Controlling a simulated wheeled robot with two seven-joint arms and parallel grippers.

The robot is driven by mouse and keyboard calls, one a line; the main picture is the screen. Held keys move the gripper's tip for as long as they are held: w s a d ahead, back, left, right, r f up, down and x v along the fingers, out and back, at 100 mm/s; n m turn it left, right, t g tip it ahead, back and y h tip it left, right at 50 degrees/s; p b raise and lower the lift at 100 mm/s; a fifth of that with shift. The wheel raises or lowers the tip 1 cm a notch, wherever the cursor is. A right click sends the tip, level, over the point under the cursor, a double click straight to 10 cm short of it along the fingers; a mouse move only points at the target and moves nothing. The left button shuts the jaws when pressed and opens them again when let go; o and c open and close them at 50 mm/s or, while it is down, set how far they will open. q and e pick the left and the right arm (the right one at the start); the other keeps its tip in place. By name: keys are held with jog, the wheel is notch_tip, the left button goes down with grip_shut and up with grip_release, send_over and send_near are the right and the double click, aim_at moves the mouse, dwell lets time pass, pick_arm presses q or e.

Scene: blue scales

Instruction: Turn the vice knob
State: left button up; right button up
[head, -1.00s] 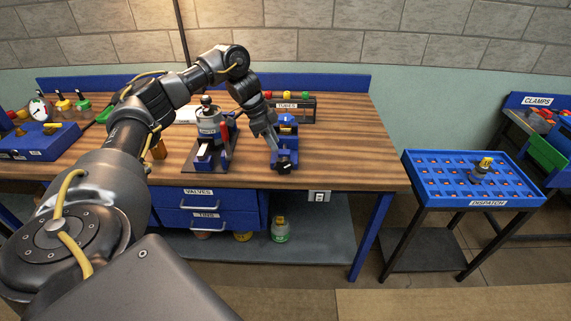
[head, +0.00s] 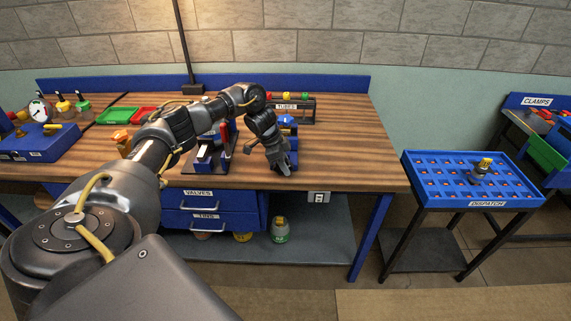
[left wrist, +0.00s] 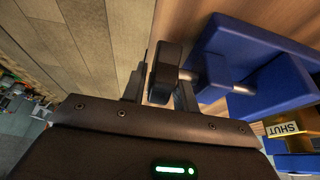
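The blue vice (head: 287,121) stands near the front edge of the wooden bench in the head view, mostly hidden behind my left gripper (head: 287,169). In the left wrist view the vice's blue body (left wrist: 240,55) fills the upper right. Its dark knob (left wrist: 164,72) sits on a metal shaft that runs right into the body. My left gripper (left wrist: 160,88) has its fingers apart, one on each side of the knob. No firm contact with the knob can be made out. My right gripper is not in view.
A grey and red device (head: 208,140) stands just left of the vice. A rack labelled TUBES (head: 287,107) is behind it. A blue dispatch tray (head: 455,194) on a stand is to the right. The bench's right end (head: 355,140) is clear.

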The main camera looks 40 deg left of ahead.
pick_arm(q)
grip_shut()
jog(key=p, duration=0.2)
jog(key=shift+w+d+r+g+y+p, duration=0.1)
jog(key=shift+d+r+g+y+p, duration=0.05)
jog(key=shift+r+g+y+p, duration=0.2)
jog(key=shift+f+y, duration=0.35)
jog(key=shift+y, duration=0.1)
jog(key=shift+f, duration=0.1)
grip_release()
